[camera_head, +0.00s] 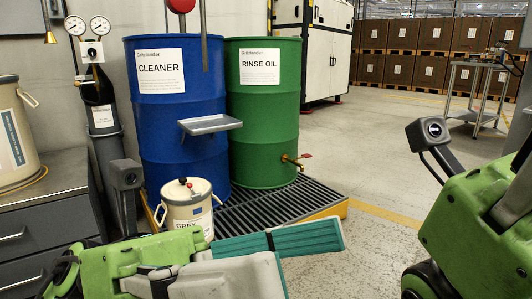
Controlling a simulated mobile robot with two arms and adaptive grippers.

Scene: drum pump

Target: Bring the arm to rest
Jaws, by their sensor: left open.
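My left gripper (312,266) reaches in from the lower left, with a green body and teal finger pads. Its fingers are spread and nothing shows between them. It is in front of the drum platform, and its body covers the lower part of the small cream can (187,212) labelled "GREY". Part of my right arm's green end, with a small camera on it, shows at the right edge. Its fingertips cannot be made out.
A blue "CLEANER" drum (178,140) and a green "RINSE OIL" drum (262,140) with a brass tap stand on a grated platform (320,207). A grey cabinet (45,215) with a cream bucket (12,135) is at left. A trolley (474,95) stands far right. Floor between is clear.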

